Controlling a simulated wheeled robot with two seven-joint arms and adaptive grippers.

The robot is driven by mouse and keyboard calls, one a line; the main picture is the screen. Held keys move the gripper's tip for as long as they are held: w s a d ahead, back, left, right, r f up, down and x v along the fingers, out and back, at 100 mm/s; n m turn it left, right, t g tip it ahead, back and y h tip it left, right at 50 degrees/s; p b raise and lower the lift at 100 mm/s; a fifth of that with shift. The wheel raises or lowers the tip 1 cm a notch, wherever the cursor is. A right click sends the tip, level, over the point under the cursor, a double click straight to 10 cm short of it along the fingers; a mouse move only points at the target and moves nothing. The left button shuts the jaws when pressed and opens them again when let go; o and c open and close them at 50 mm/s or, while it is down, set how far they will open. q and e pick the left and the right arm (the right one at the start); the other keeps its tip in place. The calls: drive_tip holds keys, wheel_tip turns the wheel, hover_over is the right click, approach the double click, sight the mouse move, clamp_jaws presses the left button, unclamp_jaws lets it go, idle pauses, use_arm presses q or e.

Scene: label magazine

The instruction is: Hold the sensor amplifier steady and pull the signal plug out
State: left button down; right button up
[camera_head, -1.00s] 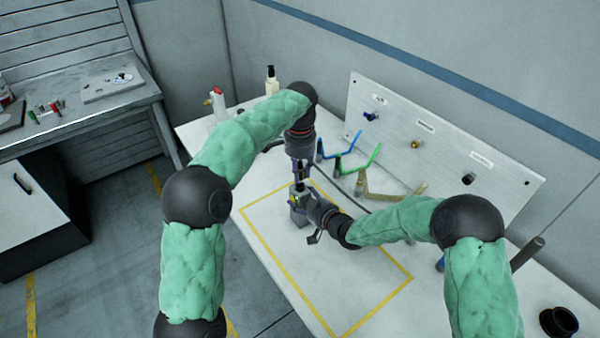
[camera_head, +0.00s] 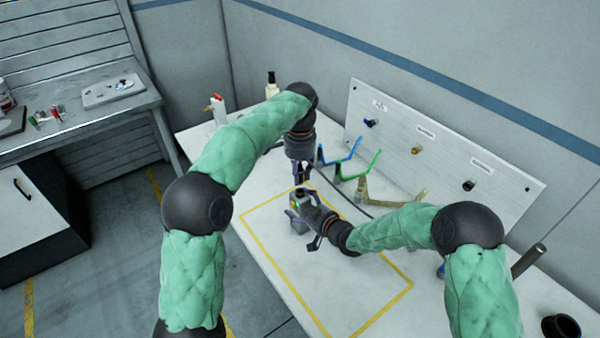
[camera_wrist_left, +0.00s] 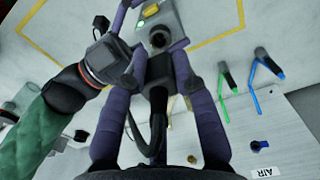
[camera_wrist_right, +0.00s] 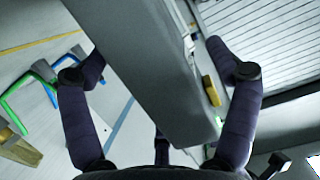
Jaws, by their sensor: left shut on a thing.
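The sensor amplifier (camera_head: 297,226) is a small grey box standing in the yellow-outlined area. In the left wrist view its face (camera_wrist_left: 178,22) shows a green light and a round dark socket. My left gripper (camera_head: 303,182) is above it, shut on the black signal plug (camera_wrist_left: 158,78), whose cable loops below. The plug points at the socket and looks apart from it. My right gripper (camera_head: 298,212) has its fingers on either side of the amplifier. The amplifier's grey body (camera_wrist_right: 150,70) fills the space between them, tilted; firm contact on both sides is unclear.
A panel (camera_head: 440,140) with several labelled sockets stands behind. Blue (camera_head: 340,155), green (camera_head: 358,168) and tan (camera_head: 395,192) brackets stand before it. Bottles (camera_head: 271,85) are at the back left. A black ring (camera_head: 559,324) lies front right. The outlined area's front is clear.

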drive_tip(key=v, duration=1.2)
drive_tip(key=shift+a, duration=0.1)
